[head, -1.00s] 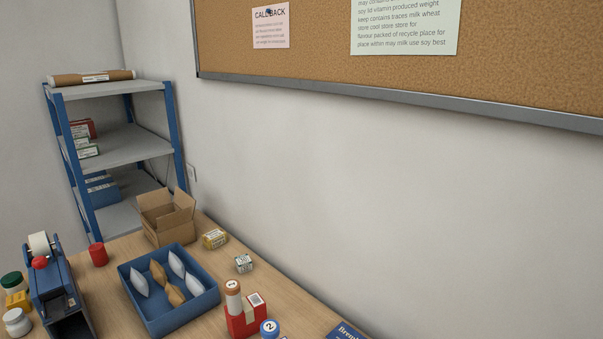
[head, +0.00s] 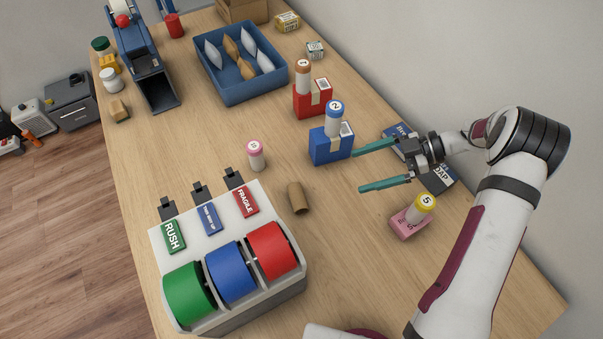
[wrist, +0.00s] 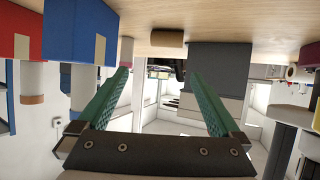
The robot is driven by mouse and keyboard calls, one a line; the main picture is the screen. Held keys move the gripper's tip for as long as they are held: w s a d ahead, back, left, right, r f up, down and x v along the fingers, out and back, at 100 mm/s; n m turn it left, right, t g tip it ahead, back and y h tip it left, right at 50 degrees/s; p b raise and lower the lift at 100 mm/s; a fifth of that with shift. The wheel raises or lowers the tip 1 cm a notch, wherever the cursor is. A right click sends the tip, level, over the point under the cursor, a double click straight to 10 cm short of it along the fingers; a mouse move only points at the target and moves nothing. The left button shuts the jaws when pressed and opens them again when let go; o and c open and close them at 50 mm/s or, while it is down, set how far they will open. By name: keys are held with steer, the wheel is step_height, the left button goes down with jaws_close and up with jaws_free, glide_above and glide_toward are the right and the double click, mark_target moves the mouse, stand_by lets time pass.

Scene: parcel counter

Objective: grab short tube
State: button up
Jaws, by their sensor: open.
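A short white tube with a pink top (head: 256,155) stands further left. My gripper (head: 358,169) is open and empty, with teal fingers pointing left, to the right of the brown tube and apart from it.
A blue box (head: 329,146) with a tube numbered 2 stands near my upper finger. A red box (head: 311,104) and a pink box (head: 407,226) also carry tubes. A three-roll tape dispenser (head: 292,299) fills the front left. Bare table lies between my gripper and the brown tube.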

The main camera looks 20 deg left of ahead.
mark_target(300, 195)
steer(key=x, duration=1)
steer(key=s+x, duration=0.1)
steer(key=x, duration=0.4)
steer(key=shift+s+f, duration=0.25)
steer(key=shift+f, duration=0.15)
steer(key=c, duration=1)
steer(key=shift+o, duration=0.2)
